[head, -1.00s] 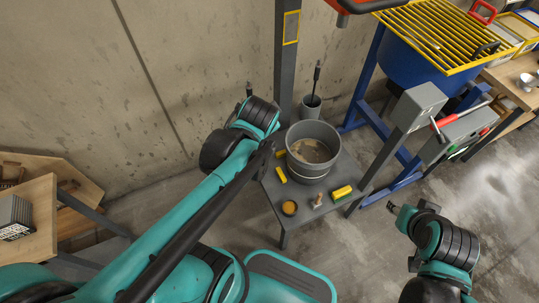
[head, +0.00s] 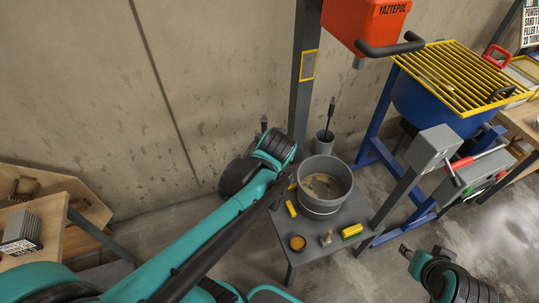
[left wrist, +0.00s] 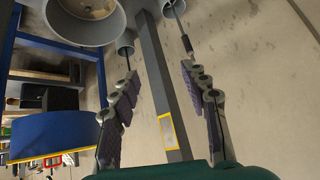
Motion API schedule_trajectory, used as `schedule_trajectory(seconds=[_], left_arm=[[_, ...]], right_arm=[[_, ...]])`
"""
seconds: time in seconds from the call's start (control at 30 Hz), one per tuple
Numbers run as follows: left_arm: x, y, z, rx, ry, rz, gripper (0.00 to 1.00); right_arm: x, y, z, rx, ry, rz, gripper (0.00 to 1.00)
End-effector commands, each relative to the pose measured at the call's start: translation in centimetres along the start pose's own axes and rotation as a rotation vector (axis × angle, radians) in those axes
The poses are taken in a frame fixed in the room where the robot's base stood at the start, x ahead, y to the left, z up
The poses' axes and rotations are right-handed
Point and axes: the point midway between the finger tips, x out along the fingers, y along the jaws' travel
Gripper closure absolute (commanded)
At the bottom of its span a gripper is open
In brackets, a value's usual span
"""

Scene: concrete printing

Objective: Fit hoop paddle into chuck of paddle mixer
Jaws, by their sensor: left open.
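The orange paddle mixer (head: 368,22) hangs at the top of the head view, with its chuck (head: 358,62) beneath. One dark-topped rod (head: 330,112) stands in a grey cup (head: 324,142) right of the column. Another rod (head: 263,122) shows above my left arm; in the left wrist view this rod (left wrist: 185,40) stands in a second cup (left wrist: 172,8). The hoop ends are hidden, so I cannot tell which rod is the hoop paddle. My left gripper (left wrist: 155,82) is open and empty, its fingers pointing toward the cups. My right gripper (head: 404,250) is low at right, too small to read.
A grey bucket (head: 324,205) stands on a small table (head: 285,235), with yellow blocks and a small orange-filled dish (head: 298,243). The grey column (head: 306,90) rises behind it. A blue drum (head: 425,105) with a yellow grate stands right. A wooden shelf (head: 50,200) is left.

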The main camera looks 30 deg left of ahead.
Motion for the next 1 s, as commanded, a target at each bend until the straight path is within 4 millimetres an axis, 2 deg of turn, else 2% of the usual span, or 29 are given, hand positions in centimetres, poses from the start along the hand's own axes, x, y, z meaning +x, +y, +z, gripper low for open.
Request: schedule_trajectory(seconds=[0.03, 0.2, 0.43, 0.57, 0.7, 0.83, 1.0], left_arm=[[1.7, -0.3, -1.5, -0.023, 0.017, -0.033, 0.54], [7.5, -1.6, -5.5, -0.11, 0.093, -0.147, 0.54], [16.0, -3.1, -8.6, -0.22, 0.223, -0.275, 0.54], [20.9, -3.9, -9.0, -0.276, 0.307, -0.333, 0.54], [25.5, -4.6, -8.3, -0.329, 0.4, -0.379, 0.54], [28.4, -5.2, -7.3, -0.363, 0.466, -0.405, 0.54], [30.1, -5.5, -6.4, -0.383, 0.509, -0.418, 0.54]], right_arm=[[0.0, 0.0, 0.0, 0.0, 0.0, 0.0, 0.6], [0.0, 0.0, 0.0, 0.0, 0.0, 0.0, 0.6], [0.0, 0.0, 0.0, 0.0, 0.0, 0.0, 0.6], [0.0, 0.0, 0.0, 0.0, 0.0, 0.0, 0.6], [0.0, 0.0, 0.0, 0.0, 0.0, 0.0, 0.6], [0.0, 0.0, 0.0, 0.0, 0.0, 0.0, 0.6], [0.0, 0.0, 0.0, 0.0, 0.0, 0.0, 0.6]])
